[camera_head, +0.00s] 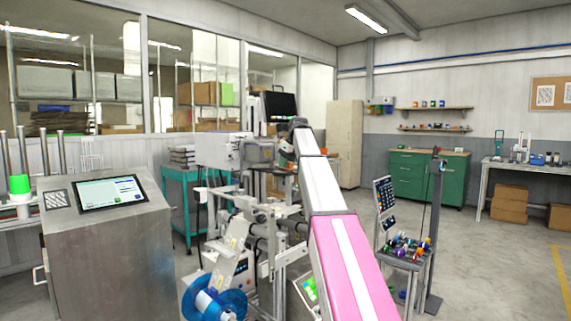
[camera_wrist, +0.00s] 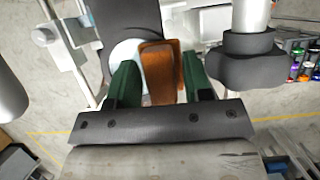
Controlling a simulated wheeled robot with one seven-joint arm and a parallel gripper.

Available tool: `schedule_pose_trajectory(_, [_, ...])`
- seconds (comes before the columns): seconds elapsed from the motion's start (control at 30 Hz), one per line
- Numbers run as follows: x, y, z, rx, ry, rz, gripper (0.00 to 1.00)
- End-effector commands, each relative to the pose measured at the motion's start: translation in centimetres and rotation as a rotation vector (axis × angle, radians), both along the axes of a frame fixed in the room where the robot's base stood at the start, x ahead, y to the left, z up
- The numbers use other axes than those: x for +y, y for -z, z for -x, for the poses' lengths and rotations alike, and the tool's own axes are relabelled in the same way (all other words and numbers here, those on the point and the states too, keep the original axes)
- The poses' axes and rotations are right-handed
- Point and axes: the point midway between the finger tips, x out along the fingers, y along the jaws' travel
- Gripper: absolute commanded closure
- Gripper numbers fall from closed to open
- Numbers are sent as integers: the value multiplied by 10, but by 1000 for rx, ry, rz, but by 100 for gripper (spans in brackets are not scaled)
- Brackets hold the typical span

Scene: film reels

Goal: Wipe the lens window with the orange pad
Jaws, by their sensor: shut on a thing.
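My gripper (camera_wrist: 158,62) shows in the wrist view with its two green fingers on either side of the orange pad (camera_wrist: 160,78), a brown-orange block. The fingers are shut on the pad. A pale round surface (camera_wrist: 124,52) in a dark housing lies just left of the pad, partly behind it and the left finger; I cannot tell whether this is the lens window or whether the pad touches it. In the head view my arm reaches out to the machine in the middle, and the gripper's end is small and mostly hidden there.
The metal-framed machine (camera_head: 262,225) carries a blue reel (camera_head: 228,304) low in front. A steel console with a screen (camera_head: 110,193) stands left. A stand with coloured items (camera_head: 405,250) is right of my arm. A teal cart (camera_head: 178,200) stands behind.

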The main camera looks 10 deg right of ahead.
Motion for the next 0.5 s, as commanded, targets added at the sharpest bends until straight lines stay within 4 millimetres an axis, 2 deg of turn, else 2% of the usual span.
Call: schedule_pose_trajectory(0.5, [25, 1, 18, 0, 0, 1, 73])
